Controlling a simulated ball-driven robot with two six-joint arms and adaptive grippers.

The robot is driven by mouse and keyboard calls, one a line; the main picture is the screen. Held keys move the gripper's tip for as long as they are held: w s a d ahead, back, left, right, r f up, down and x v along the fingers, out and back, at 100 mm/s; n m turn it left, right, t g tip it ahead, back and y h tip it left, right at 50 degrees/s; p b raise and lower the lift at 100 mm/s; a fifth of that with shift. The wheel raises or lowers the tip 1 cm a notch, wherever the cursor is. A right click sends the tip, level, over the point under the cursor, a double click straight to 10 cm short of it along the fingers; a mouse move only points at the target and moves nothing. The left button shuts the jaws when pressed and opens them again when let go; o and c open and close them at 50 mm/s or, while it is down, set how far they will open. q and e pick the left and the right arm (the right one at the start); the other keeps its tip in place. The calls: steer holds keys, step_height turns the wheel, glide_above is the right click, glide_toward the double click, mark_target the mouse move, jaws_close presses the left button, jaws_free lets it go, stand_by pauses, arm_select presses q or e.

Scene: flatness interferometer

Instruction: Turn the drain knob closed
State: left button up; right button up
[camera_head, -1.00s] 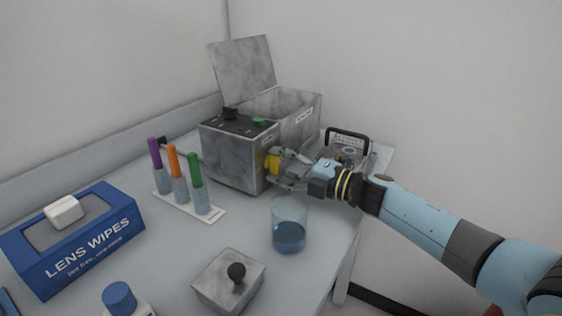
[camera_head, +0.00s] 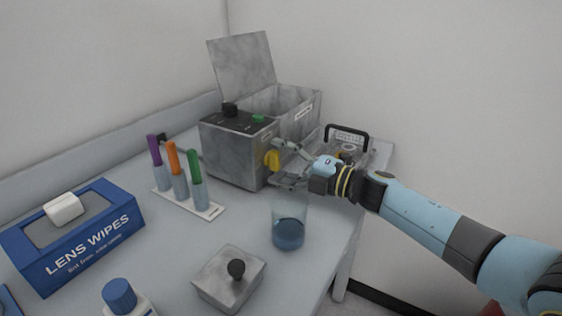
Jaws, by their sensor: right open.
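The yellow drain knob (camera_head: 272,160) sticks out from the right-hand side of the grey metal box (camera_head: 228,155). My right gripper (camera_head: 281,165) is open, with one finger at the knob's upper right and the other below and to the right of it. I cannot tell whether a finger touches the knob. The knob looks upright. My left gripper does not show.
A glass beaker with blue liquid (camera_head: 288,232) stands just below the gripper. An open-lidded bin (camera_head: 305,112) is behind the box.

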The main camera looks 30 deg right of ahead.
steer(key=v, duration=1.1)
steer(key=shift+s+d, duration=0.25)
steer(key=shift+s, duration=0.1)
